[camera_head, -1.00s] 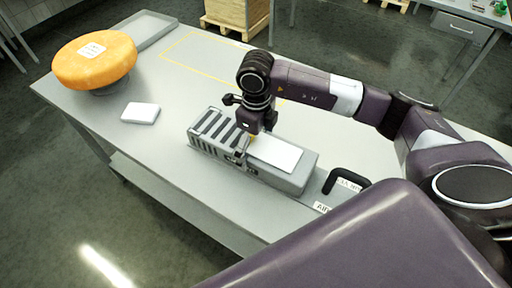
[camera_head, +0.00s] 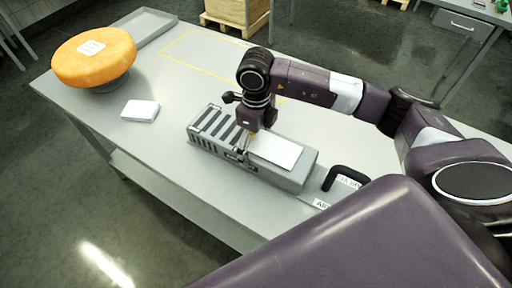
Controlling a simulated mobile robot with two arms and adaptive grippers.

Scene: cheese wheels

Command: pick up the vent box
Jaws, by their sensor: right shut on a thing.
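The vent box (camera_head: 290,177) is a long grey box with dark slots on its left part and a white panel on its right part. It rests on the grey table (camera_head: 180,165), near the front edge, in the head view. My right gripper (camera_head: 246,148) points down over the middle of the box and is shut on it. The fingertips are partly hidden, so the exact grip is hard to see. My left gripper is not in view.
An orange cheese wheel (camera_head: 94,62) sits on a dark stand at the table's left end. A white block (camera_head: 140,111) lies between it and the box. A grey tray (camera_head: 146,25) is at the back. A black handle (camera_head: 346,174) stands right of the box.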

